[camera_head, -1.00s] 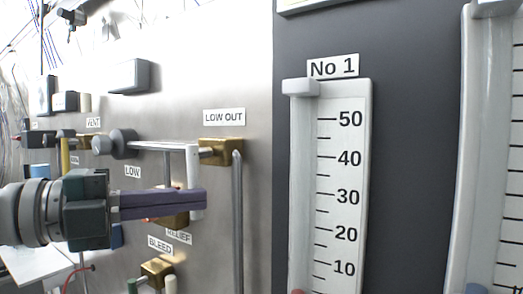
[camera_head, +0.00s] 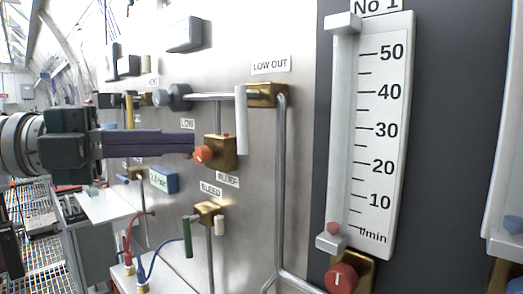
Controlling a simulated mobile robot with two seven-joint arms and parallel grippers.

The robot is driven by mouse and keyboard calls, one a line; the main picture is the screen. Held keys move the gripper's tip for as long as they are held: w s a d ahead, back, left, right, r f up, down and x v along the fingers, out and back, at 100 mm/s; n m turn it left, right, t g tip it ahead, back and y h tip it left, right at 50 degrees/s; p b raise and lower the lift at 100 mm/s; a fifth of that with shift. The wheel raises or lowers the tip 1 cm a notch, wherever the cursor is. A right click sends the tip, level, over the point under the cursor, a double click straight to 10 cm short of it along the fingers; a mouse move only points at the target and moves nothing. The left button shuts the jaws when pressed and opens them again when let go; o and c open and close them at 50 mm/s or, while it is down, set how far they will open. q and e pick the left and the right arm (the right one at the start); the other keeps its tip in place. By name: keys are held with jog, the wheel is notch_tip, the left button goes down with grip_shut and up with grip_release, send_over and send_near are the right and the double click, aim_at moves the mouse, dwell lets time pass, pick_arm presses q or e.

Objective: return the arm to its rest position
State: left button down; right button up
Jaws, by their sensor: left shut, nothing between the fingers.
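My left gripper (camera_head: 190,144) comes in from the left with its dark purple fingers closed together and nothing between them. It is in front of the steel panel (camera_head: 262,180). Its tips appear just left of the orange-red knob (camera_head: 202,154) on the brass relief block (camera_head: 222,150); I cannot tell how far in front of the panel they are. The white LOW OUT handle (camera_head: 241,120) hangs down from the brass valve (camera_head: 264,95), to the right of the fingertips and apart from them in the picture. My right gripper is not in view.
The No 1 flow gauge (camera_head: 382,130) stands on the dark panel at right, with a red knob (camera_head: 341,278) below. The BLEED valve (camera_head: 208,212) with its green handle is below my gripper. Hoses and a white shelf (camera_head: 108,205) are at lower left.

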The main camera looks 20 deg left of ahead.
pick_arm(q)
jog(key=shift+s+a, duration=0.3)
jog(key=shift+a, duration=0.05)
dwell(0.4)
